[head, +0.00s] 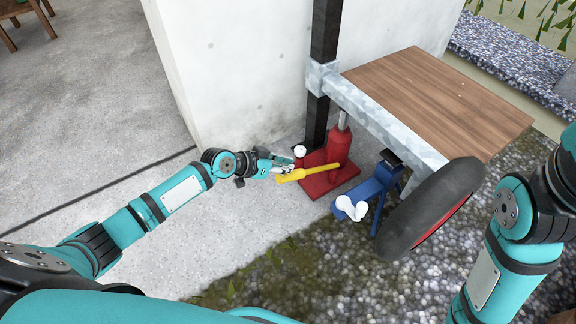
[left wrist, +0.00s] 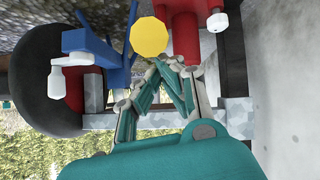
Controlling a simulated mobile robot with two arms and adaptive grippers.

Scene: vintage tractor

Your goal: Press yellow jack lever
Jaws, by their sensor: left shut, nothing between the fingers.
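The yellow jack lever (head: 308,173) sticks out to the left from the red jack (head: 338,148), which stands on a red base on the concrete. My left gripper (head: 284,166) is shut and empty beside the lever's outer end, at its left. In the left wrist view the lever's yellow end (left wrist: 149,37) faces the camera just beyond my shut fingers (left wrist: 178,66); I cannot tell whether they touch it. The red jack (left wrist: 185,35) shows behind it. My right arm is at the right edge of the head view, but its gripper is out of the picture.
A blue stand (head: 376,187) with a white part is right of the jack, near a black wheel (head: 432,210). A wood-topped trailer bed (head: 435,95) overhangs the jack. A pale wall (head: 235,80) rises behind. Concrete floor (head: 190,235) at the left is clear.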

